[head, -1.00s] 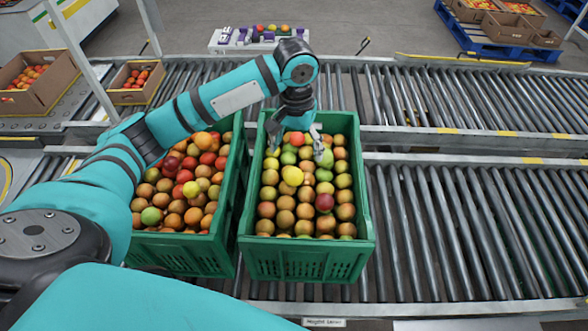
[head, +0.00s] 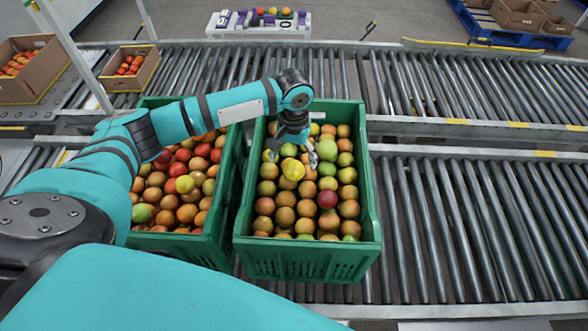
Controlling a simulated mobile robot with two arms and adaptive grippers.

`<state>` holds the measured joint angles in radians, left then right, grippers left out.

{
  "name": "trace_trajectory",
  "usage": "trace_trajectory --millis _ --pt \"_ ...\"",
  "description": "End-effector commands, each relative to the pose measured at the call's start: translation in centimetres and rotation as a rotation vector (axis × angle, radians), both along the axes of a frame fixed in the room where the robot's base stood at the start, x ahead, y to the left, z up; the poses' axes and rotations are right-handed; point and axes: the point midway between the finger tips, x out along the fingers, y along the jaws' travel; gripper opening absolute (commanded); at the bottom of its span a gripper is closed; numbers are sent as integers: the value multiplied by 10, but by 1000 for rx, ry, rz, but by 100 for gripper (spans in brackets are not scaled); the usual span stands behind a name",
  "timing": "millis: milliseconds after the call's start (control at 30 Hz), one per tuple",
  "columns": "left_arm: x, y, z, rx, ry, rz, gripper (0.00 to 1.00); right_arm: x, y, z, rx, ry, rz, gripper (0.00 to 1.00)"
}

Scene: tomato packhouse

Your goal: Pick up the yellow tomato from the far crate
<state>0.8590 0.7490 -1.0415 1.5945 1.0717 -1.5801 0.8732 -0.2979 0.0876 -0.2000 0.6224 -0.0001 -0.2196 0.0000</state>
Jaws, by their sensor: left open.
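My left gripper (head: 292,156) reaches down over the right green crate (head: 308,258), its fingers apart and empty. A bright yellow tomato (head: 293,170) lies on top of the fruit in that crate, just below and between the fingertips in the picture. I cannot tell whether a finger touches it. The left green crate (head: 178,246) also holds a yellow tomato (head: 184,184) among red and orange ones. My left arm hides the back of the left crate and part of the right crate's back. My right gripper is out of view.
Mostly brownish-orange tomatoes surround the yellow one, with a dark red tomato (head: 327,199) nearer the front. Both crates stand side by side on a roller conveyor (head: 460,230), bare to the right. Cardboard boxes (head: 130,68) sit at the back left.

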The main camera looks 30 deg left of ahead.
Motion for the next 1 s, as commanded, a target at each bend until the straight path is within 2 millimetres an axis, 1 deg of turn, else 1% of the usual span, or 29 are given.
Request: trace_trajectory --millis 33,133,300,433,533,733,767,1000 --pt "0 0 -3 1 1 0 83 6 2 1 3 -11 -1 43" --pt "-1 0 -9 1 2 0 83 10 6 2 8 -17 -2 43" --pt "-4 -1 -33 0 4 1 83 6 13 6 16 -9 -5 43" --pt "-3 -1 -50 2 2 1 83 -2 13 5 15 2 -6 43" --pt "-3 -1 -56 1 0 0 83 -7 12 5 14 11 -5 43" --pt "-3 -1 -57 1 0 0 83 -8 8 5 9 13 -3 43" --pt "-3 -1 -57 1 0 0 82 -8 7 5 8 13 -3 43" --pt "-3 -1 -56 1 0 0 50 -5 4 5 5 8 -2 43"
